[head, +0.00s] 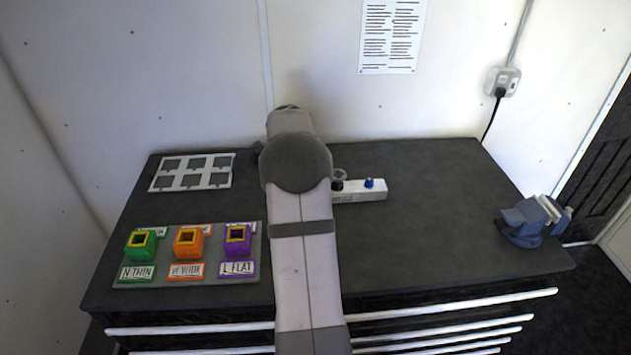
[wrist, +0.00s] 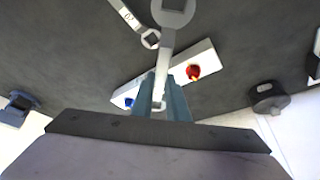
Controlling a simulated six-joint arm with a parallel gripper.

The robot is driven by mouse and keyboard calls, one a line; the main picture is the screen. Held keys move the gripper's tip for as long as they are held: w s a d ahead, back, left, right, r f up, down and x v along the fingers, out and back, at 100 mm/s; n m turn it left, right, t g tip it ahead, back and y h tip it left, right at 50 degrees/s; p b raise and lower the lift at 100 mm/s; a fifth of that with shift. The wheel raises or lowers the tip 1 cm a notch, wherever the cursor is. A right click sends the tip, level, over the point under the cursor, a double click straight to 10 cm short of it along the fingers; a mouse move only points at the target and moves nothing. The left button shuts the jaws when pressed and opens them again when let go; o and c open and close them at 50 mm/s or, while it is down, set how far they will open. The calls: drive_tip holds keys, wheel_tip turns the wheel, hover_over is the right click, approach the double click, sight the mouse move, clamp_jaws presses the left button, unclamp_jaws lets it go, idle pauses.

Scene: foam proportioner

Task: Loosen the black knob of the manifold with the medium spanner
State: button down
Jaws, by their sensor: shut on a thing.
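My gripper (wrist: 163,80) is shut on a grey spanner (wrist: 174,14), whose large head extends towards the top of the wrist view. Its size marking is not readable. The white manifold (wrist: 207,55) lies beyond the fingers, with a red knob (wrist: 193,72) and a blue knob (wrist: 130,102); the fingers cover its middle. In the head view, the manifold (head: 357,196) shows a black knob (head: 337,186) and the blue knob (head: 369,183). A grey ring shows just above the black knob; contact cannot be told. My arm hides the gripper there.
Another spanner (wrist: 128,16) with a label shows in the wrist view. A blue vise (head: 530,219) stands at the bench's right edge. Green, orange and purple holders stand on a grey board (head: 168,243) at front left, before a pale tray (head: 216,180). The bench right of the manifold is clear.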

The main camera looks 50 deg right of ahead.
drive_tip(key=shift+f+b, duration=1.15)
drive_tip(key=shift+f, duration=0.8)
drive_tip(key=shift+s+d+r+n+t+p, duration=0.15)
drive_tip(key=shift+s+n+t+p, duration=0.2)
drive_tip(key=shift+s+n, duration=0.6)
drive_tip(key=shift+s+d+n+t+p, duration=0.15)
drive_tip(key=shift+s+n+t+p, duration=0.2)
drive_tip(key=shift+s+n+p, duration=0.55)
drive_tip(key=shift+s+d+n+t+y+p, duration=0.15)
drive_tip(key=shift+s+d+n+t+p, duration=0.2)
drive_tip(key=shift+s+n+p, duration=0.4)
drive_tip(key=shift+s+d+n+t+y+p, duration=0.2)
drive_tip(key=shift+s+d+n+p, duration=0.25)
drive_tip(key=shift+n, duration=0.45)
drive_tip(key=shift+s+d+f+n+t+b, duration=0.25)
drive_tip(key=shift+s+d+n+b, duration=0.15)
drive_tip(key=shift+s+n+b, duration=0.3)
drive_tip(key=shift+s+d+n+t+y+b, duration=0.35)
drive_tip(key=shift+d+n+y+b, duration=0.15)
drive_tip(key=shift+n+b, duration=0.35)
drive_tip(key=shift+s+d+r+n+t+y+b, duration=0.1)
drive_tip(key=shift+s+d+n+t+y+b, duration=0.2)
drive_tip(key=shift+d+n, duration=0.4)
drive_tip(key=shift+s+d+r+n+g+y+b, duration=0.1)
drive_tip(key=shift+s+d+n+b, duration=0.35)
drive_tip(key=shift+n, duration=0.4)
drive_tip(key=shift+w, duration=0.15)
drive_tip(key=shift+w+a, duration=0.1)
drive_tip(key=shift+a, duration=0.15)
